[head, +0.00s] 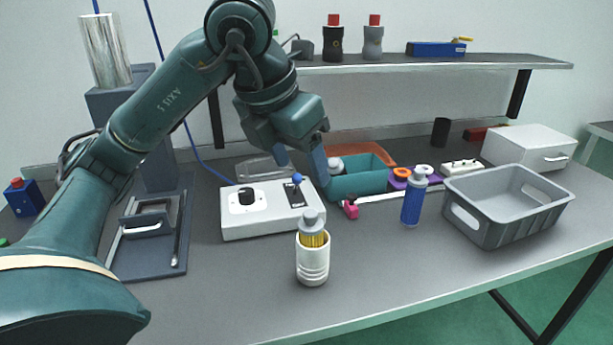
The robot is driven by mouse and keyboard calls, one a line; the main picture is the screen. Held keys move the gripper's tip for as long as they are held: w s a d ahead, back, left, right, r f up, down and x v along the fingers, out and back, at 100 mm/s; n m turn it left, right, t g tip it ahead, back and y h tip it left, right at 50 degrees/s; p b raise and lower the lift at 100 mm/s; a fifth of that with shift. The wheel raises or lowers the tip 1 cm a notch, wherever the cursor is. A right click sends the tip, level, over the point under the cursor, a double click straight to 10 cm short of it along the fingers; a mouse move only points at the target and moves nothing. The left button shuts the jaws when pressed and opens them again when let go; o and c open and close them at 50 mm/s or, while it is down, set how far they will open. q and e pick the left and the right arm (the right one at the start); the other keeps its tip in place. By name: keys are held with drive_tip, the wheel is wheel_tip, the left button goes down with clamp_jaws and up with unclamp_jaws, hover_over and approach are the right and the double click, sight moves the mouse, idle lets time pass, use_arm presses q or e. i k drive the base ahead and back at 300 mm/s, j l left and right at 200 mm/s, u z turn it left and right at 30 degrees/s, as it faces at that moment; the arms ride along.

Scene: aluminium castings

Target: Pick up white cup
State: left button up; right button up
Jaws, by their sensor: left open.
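A white cup (312,268) stands upright near the front middle of the table. A grey-capped bottle or tool with a yellow ribbed part (313,235) sticks up out of it. My left gripper (302,172) is open above the white control box, behind and above the cup. Its two blue-grey fingers point down, with a gap between them, and it is apart from the cup. No right gripper shows.
A white control box (262,222) with a black knob stands just behind the cup. A blue bottle (411,205) and a grey crate (520,205) are at the right. A teal bin (357,183) is behind. The table front beside the cup is clear.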

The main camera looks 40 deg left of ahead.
sight(312, 267)
drive_tip(key=k+l, duration=0.8)
